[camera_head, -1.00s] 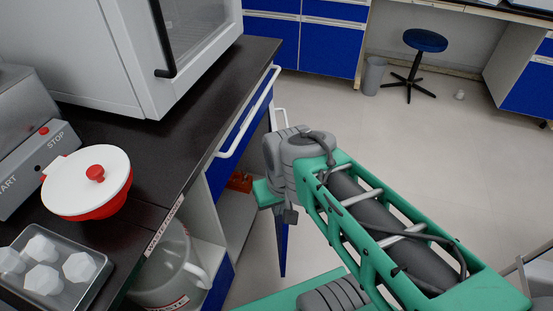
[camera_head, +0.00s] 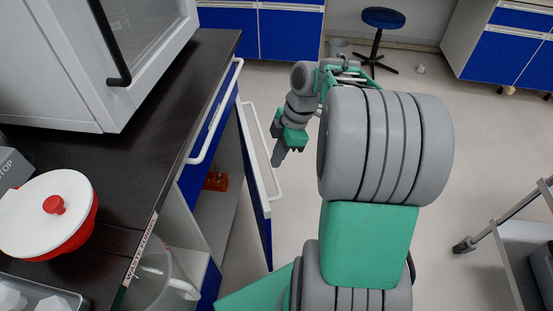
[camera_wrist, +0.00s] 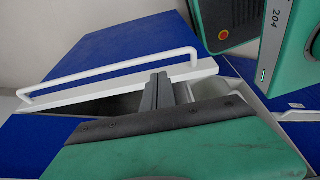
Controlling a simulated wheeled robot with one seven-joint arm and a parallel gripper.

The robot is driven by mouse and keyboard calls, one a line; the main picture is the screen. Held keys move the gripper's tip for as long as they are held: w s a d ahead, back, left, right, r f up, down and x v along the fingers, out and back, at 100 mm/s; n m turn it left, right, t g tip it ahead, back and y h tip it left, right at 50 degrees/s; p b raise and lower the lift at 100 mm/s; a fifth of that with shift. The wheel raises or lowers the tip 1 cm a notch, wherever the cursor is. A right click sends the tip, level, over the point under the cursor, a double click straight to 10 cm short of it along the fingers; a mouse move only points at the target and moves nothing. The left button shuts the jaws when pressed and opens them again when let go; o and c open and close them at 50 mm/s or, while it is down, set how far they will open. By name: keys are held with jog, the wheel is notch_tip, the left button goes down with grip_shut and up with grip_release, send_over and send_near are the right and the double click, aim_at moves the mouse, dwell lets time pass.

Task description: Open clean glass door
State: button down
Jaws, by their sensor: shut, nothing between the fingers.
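The blue cabinet door (camera_head: 262,232) under the counter stands ajar, swung out from the cabinet front. Its white bar handle (camera_head: 262,150) faces right in the head view. The handle (camera_wrist: 105,70) and the door's white edge (camera_wrist: 125,84) also show in the wrist view. My gripper (camera_head: 278,153) is beside the handle, fingers pointing down, shut and empty. In the wrist view its fingers (camera_wrist: 158,92) overlap the door's white edge; I cannot tell whether they touch it. No glass pane is seen in this door.
A blue drawer with a white handle (camera_head: 217,118) is left of the door. A black counter (camera_head: 150,140) carries a white glass-fronted box (camera_head: 95,60) and a red-white lidded pot (camera_head: 50,213). A stool (camera_head: 383,18) stands behind, a cart (camera_head: 520,240) at right. Floor between is clear.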

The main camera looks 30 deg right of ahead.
aim_at(260, 185)
jog(key=b+x, duration=0.1)
jog(key=x, duration=0.6)
jog(key=shift+b, duration=0.35)
jog(key=shift+d, duration=0.1)
